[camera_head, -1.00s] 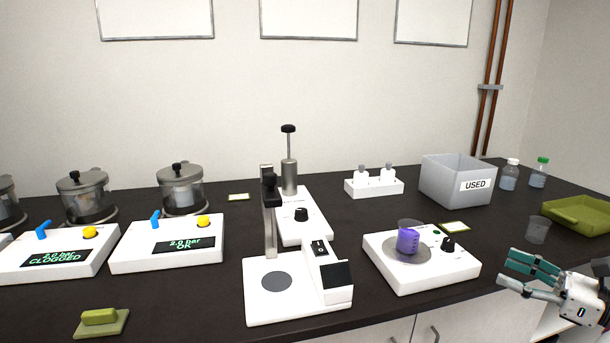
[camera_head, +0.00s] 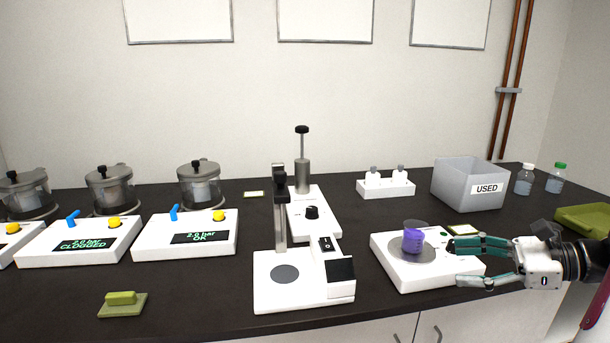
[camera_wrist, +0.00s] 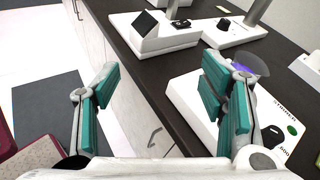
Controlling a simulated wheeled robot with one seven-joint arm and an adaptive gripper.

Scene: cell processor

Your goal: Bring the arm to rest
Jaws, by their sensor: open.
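My gripper (camera_head: 468,262) is at the right in the head view, just in front of the right edge of the white stirrer (camera_head: 415,284). Its teal-padded fingers point left and stand apart with nothing between them. In the wrist view my gripper (camera_wrist: 165,95) is open and empty above the counter's front edge, with the stirrer (camera_wrist: 190,100) partly behind its right finger. A beaker of purple liquid (camera_head: 412,241) stands on the stirrer. In the wrist view the right finger hides most of the beaker.
A white press-like device (camera_head: 290,296) stands left of the stirrer. Pressure units (camera_head: 190,250) and a green block (camera_head: 121,298) are at left. Dark counter shows between them.

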